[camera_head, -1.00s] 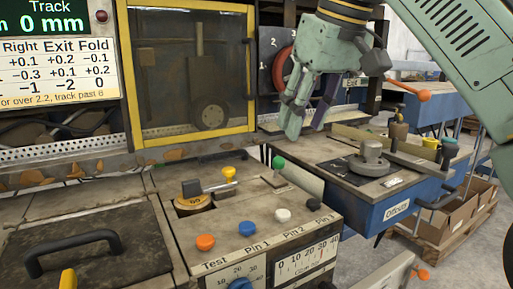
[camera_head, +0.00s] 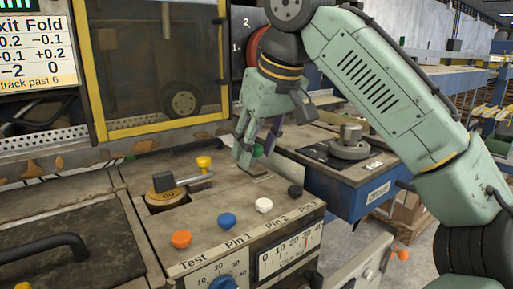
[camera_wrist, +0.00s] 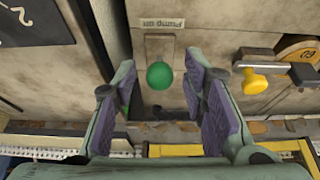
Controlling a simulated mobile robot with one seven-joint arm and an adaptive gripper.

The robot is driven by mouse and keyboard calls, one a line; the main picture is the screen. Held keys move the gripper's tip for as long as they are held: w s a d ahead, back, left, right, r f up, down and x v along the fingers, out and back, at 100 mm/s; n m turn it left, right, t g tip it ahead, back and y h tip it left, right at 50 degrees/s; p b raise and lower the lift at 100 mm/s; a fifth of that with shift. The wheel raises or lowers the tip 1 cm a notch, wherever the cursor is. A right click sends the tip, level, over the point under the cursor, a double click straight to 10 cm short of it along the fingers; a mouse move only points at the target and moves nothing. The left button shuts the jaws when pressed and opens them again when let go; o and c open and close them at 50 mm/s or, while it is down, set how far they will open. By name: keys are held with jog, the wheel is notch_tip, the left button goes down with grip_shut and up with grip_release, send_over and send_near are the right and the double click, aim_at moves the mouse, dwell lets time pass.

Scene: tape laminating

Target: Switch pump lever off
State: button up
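The pump lever's green knob (camera_wrist: 160,75) stands by a plate labelled "Pump on" (camera_wrist: 162,23) in the wrist view. In the head view the green knob (camera_head: 258,151) shows partly behind my fingers at the back right of the console top. My gripper (camera_head: 256,157) points down over it and is open. In the wrist view its two purple-padded fingers (camera_wrist: 161,84) lie to either side of the knob, with visible gaps on both sides. I cannot tell how deep the knob sits between the fingertips.
A yellow-knobbed lever (camera_head: 204,162) and a brass dial with dark handle (camera_head: 163,188) stand left of the gripper. A yellow-framed window (camera_head: 150,70) rises behind.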

jog(key=shift+f, duration=0.15)
grip_shut()
dwell(0.4)
